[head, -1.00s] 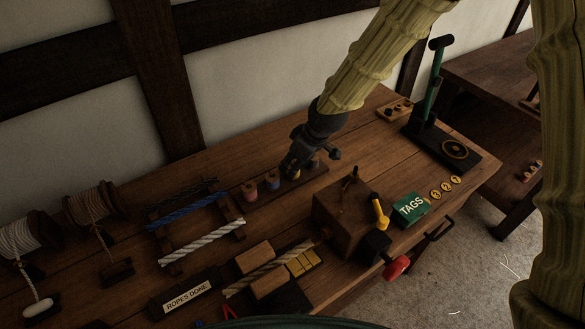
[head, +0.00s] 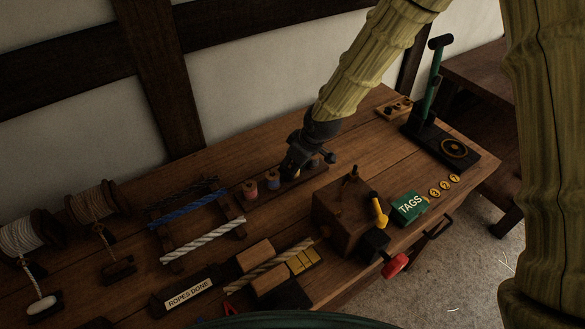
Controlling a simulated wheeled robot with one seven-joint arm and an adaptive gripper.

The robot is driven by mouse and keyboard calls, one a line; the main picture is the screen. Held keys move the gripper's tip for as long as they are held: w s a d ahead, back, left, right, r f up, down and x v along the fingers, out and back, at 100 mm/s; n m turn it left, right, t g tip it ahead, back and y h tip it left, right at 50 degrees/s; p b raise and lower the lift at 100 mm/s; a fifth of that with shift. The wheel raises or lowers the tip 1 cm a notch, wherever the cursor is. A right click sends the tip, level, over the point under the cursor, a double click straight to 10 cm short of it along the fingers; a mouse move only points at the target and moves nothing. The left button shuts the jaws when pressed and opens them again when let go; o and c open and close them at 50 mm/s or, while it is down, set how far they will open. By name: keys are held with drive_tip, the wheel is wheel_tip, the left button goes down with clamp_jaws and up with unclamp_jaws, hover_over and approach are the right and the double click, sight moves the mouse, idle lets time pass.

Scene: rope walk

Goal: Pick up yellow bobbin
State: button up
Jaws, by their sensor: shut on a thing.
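The yellow bobbin (head: 294,174) stands in a row of bobbins on a low wooden rack at the back of the bench. It is mostly hidden behind my gripper (head: 292,170), which reaches down from above and is shut on it. A sliver of yellow shows below the dark fingers. I cannot tell whether the bobbin is clear of the rack. A pink-red bobbin (head: 250,189) and a blue bobbin (head: 272,180) stand to the left of my gripper, and another dark bobbin (head: 313,164) stands close on its right.
A wooden block with a crank (head: 340,212) stands in front of the rack. A green TAGS box (head: 409,206) and a green-handled press (head: 432,90) are to the right. Rope samples (head: 188,212) and rope reels (head: 30,233) are to the left.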

drive_tip(key=shift+r, duration=0.1)
wheel_tip(320, 180, up, 8)
drive_tip(key=shift+r+b, duration=0.15)
drive_tip(key=shift+b, duration=0.9)
drive_tip(key=shift+r, duration=0.9)
